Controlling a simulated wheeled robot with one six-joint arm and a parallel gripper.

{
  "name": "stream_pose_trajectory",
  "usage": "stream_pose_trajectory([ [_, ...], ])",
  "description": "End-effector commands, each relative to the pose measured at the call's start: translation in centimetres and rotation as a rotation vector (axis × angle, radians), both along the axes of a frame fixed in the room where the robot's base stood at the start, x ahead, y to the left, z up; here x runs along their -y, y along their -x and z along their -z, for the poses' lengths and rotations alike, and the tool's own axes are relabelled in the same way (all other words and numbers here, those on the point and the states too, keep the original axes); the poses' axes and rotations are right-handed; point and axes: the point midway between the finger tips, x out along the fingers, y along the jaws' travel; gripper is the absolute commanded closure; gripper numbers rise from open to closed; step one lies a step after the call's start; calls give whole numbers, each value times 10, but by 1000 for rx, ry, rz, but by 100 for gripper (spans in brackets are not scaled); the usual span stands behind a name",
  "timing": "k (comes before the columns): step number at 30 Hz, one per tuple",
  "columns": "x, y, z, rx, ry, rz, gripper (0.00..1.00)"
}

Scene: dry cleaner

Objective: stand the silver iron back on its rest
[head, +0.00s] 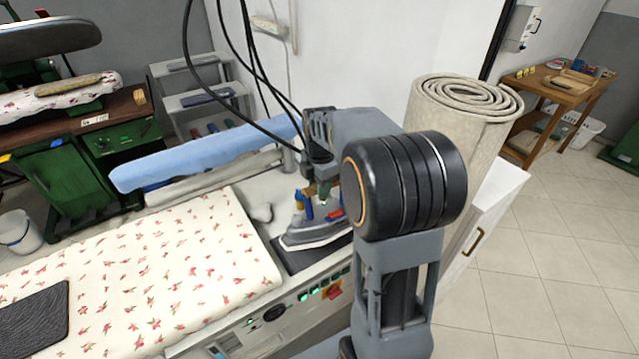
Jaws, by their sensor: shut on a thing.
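The silver iron (305,234) has a grey soleplate and blue and red parts on top. It is at the right end of the ironing station, over a dark flat rest (290,263). Its soleplate looks roughly level. I cannot tell whether it touches the rest or hangs just above it. My gripper (323,194) comes down from above and is shut on the iron's upper part. My own arm hides the right side of the iron and part of the rest.
A flower-patterned ironing board (170,265) fills the left, with a dark textured mat (35,320) on it. A blue padded sleeve board (205,155) lies behind. Black cables hang above the iron. A rolled beige rug (455,130) stands right of it.

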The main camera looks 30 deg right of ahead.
Motion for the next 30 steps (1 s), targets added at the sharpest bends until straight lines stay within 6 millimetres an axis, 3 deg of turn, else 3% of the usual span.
stream_pose_trajectory([
  [21, 0, -1, 51, 7, 1, -1, 100],
  [30, 0, -1, 64, 5, 1, -1, 100],
])
